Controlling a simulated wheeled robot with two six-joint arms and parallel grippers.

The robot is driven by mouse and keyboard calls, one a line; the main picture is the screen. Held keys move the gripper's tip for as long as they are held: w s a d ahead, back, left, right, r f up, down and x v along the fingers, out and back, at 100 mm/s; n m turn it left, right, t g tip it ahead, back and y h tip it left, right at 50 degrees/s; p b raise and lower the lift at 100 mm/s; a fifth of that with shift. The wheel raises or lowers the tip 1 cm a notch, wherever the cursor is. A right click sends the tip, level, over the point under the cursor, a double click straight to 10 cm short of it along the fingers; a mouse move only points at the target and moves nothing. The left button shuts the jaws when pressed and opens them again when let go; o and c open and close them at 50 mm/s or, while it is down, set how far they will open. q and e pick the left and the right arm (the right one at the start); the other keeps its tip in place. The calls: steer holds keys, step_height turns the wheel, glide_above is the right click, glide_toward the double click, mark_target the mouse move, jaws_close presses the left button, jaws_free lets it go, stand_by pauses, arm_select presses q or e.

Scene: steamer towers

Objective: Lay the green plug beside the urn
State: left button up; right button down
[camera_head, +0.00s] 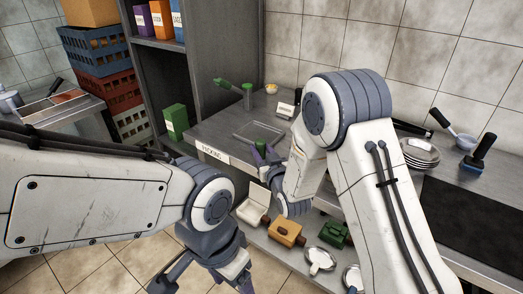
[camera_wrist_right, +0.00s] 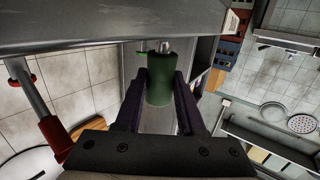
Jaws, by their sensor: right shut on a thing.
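The green plug (camera_head: 260,145) is a short green cylinder. My right gripper (camera_head: 264,154) is shut on it, at the front edge of the counter by the PACKING label. In the right wrist view the plug (camera_wrist_right: 159,82) stands between the two dark purple fingers (camera_wrist_right: 160,95). I cannot pick out an urn for certain in either view.
On the counter are a flat grey tray (camera_head: 259,131), a green-handled item (camera_head: 224,84), a green cylinder (camera_head: 248,97) and a small sign (camera_head: 285,109). Stacked plates (camera_head: 420,152) stand at the right. Boxes, including a brown one (camera_head: 287,233), sit on the lower shelf.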

steer(key=shift+f+b, duration=0.35)
steer(key=shift+f, duration=0.1)
steer(key=shift+c, duration=2.2)
jaws_free()
steer(key=p+v, duration=0.3)
steer(key=v, duration=0.7)
steer(key=shift+s, duration=0.3)
